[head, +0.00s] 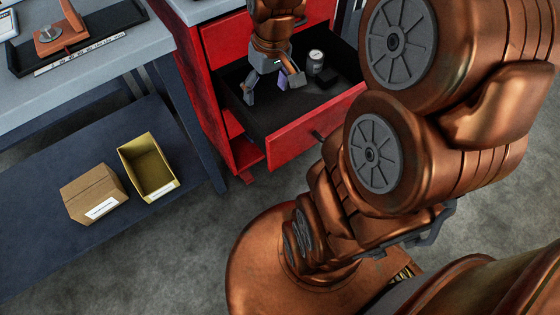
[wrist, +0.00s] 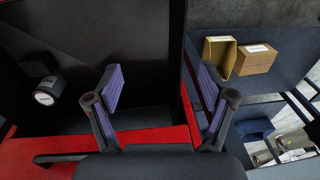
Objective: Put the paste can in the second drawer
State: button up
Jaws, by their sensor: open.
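A small black item (head: 329,77) lies beside the can. A red drawer front (head: 222,42) sits above the open drawer. A workbench (head: 90,75) stands at the left, with a yellow bin (head: 149,168) and a cardboard box (head: 93,194) on its lower shelf.

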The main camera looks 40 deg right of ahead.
jog(key=s+a+g, duration=0.1)
jog(key=s+a, duration=0.3)
jog(key=s, duration=0.4)
jog(key=s+a+g+h, duration=0.1)
jog(key=s+a+g, duration=0.1)
jog(key=s+a, duration=0.3)
jog(key=s, duration=0.4)
jog(key=shift+s+f+g, duration=0.15)
jog(key=shift+s+g, duration=0.05)
jog(key=shift+g, duration=0.1)
jog(key=shift+a, duration=0.1)
notch_tip(320, 180, up, 21)
jog(key=t+p, duration=0.1)
jog(key=p, duration=1.9)
jog(key=shift+s, duration=0.25)
